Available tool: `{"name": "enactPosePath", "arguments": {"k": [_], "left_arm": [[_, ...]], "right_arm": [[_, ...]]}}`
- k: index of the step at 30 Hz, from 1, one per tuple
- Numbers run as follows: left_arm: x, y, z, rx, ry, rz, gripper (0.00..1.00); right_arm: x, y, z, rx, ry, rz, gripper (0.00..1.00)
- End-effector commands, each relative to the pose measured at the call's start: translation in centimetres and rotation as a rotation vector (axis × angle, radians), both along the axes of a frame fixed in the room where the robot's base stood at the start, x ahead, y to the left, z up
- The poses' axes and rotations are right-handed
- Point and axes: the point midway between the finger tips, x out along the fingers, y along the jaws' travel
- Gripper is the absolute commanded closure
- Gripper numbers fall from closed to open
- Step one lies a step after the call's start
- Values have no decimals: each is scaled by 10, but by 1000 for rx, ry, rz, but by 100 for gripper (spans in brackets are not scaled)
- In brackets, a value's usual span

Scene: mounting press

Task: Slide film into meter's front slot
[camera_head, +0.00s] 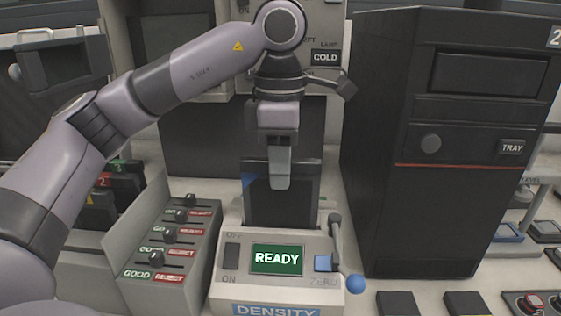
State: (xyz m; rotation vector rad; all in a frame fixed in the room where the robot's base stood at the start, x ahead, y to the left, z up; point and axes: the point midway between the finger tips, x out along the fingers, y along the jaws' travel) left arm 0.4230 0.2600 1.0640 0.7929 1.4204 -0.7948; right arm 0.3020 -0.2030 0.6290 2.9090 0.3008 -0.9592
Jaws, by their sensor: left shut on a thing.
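The density meter (222,290) stands at the bottom middle, with a lit green READY screen, an OFF/ON switch, a blue ZERO button and a side lever with a blue knob. A dark, upright film sheet (300,202) with a blue corner mark is just above and behind the meter's top face. My left gripper (281,184) comes down from above and is shut on the film's upper part. The film's lower edge meets the meter's back area in the picture; I cannot tell whether it is in a slot. The slot itself is not clearly visible. My right gripper is not in view.
A grey sorting box (140,238) with GOOD/REJECT sliders (170,236) stands close on the left. A tall black cabinet (440,215) with a TRAY label blocks the right side. A panel marked COLD (326,58) is behind. Dark numbered folders (98,212) lie at left.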

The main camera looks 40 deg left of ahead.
Motion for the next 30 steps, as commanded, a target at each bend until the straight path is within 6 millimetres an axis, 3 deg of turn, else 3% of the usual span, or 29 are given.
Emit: {"name": "enactPosePath", "arguments": {"k": [5, 6, 8, 20, 23, 30], "left_arm": [[0, 0, 1, 0, -1, 0, 100], [0, 0, 1, 0, -1, 0, 70], [0, 0, 1, 0, -1, 0, 50], [0, 0, 0, 1, -1, 0, 50], [0, 0, 1, 1, -1, 0, 50], [0, 0, 49, 0, -4, 0, 50]], "right_arm": [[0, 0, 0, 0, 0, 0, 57], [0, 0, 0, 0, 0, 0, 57], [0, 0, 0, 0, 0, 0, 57], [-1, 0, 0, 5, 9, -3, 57], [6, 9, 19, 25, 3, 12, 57], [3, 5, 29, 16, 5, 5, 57]]}}
